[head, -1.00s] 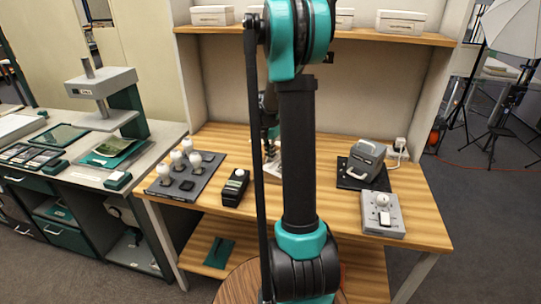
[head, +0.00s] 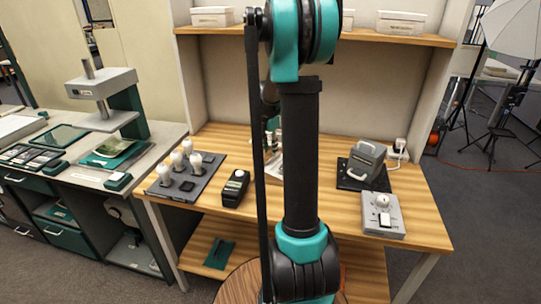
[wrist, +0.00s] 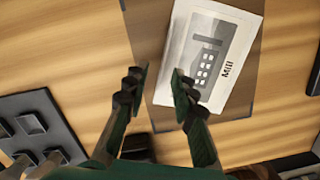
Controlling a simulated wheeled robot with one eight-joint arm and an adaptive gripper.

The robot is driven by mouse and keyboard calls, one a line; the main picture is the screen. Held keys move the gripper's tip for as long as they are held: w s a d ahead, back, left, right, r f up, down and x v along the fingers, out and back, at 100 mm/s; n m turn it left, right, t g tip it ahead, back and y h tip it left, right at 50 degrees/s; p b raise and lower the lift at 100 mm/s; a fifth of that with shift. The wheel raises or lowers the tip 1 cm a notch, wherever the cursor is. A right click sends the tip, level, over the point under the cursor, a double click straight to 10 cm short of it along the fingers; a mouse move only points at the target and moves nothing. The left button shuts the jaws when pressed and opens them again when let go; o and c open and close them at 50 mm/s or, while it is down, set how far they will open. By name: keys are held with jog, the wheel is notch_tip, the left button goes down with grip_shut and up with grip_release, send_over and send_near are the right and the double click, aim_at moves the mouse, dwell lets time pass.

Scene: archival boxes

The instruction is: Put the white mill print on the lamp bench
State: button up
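The white mill print (wrist: 212,57), with a grey building picture and the word "Mill", lies on a brown rectangular mat (wrist: 160,112) on the wooden bench (wrist: 75,60). In the head view a pale strip of the print (head: 276,168) shows beside my arm, which hides most of it. My gripper (wrist: 160,82) is open and empty in the wrist view. Its right fingertip overlaps the print's lower left edge in the picture, and its left fingertip is left of the print. I cannot tell whether a finger touches the print.
The same bench (head: 325,190) holds a grey board with white bulbs (head: 205,178), a black device (head: 235,188), a grey handled unit (head: 365,160) and a grey control box (head: 383,215). A shelf with white boxes (head: 400,22) is above. Another bench (head: 90,177) stands left.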

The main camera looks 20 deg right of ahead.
notch_tip(320, 180, up, 8)
jog(key=shift+s+a, duration=0.3)
jog(key=shift+a, duration=0.15)
